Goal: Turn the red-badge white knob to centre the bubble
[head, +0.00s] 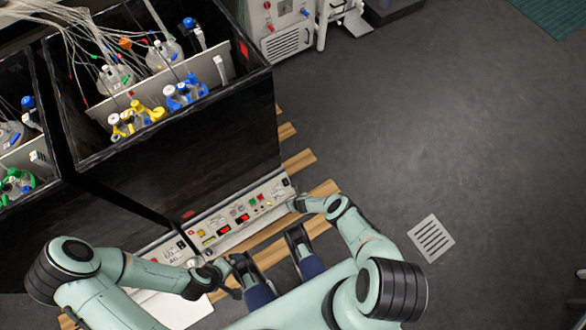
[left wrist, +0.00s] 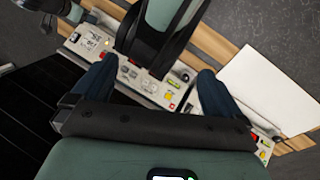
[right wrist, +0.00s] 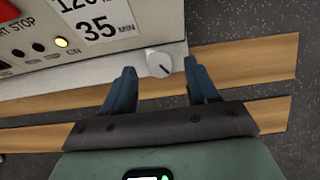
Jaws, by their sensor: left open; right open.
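A round white knob (right wrist: 158,63) with a dark pointer line sits at the right end of a white control panel (right wrist: 100,52) in the right wrist view. My right gripper (right wrist: 160,72) is open, its two dark-blue fingers on either side of the knob in the picture; contact cannot be told. In the head view my right gripper (head: 296,204) is at the panel's right end. My left gripper (left wrist: 158,80) is open above the panels, with no object seen held. No red badge shows beside the knob, and I make out no bubble.
Black open-topped shaker boxes (head: 170,165) holding tubed flasks stand behind the panels. Wooden slats (head: 318,196) lie under and in front of the panels. A white sheet-like surface (left wrist: 265,90) lies by the panels. The grey floor to the right is clear around a drain grate (head: 431,238).

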